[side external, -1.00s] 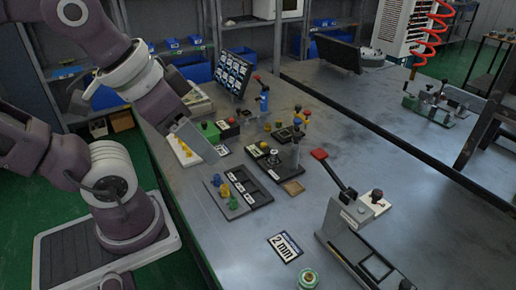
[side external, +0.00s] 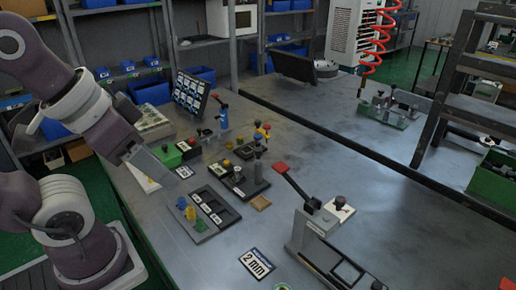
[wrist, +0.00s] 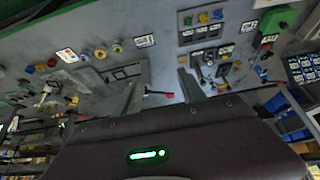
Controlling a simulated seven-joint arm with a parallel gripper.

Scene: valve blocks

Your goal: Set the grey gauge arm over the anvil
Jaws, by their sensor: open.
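A grey fixture (side external: 316,230) stands at the front right of the bench in the side view. A dark lever (side external: 298,188) with a red grip (side external: 280,168) slants up from it to the left. I take this lever for the gauge arm, but cannot be sure. A black base (side external: 238,182) with a metal post (side external: 257,170) stands left of it. I cannot tell which part is the anvil. My gripper (side external: 156,166) hangs over the bench's left side, away from the fixture. In the wrist view my gripper (wrist: 158,97) is open, its fingers apart and nothing held.
A dark tray (side external: 212,208) with coloured knobs beside it and a "2 mm" card (side external: 257,262) lie in front. A green block (side external: 168,155), a blue clamp (side external: 223,118) and a panel of labels (side external: 190,92) stand behind. The bench's right middle is clear.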

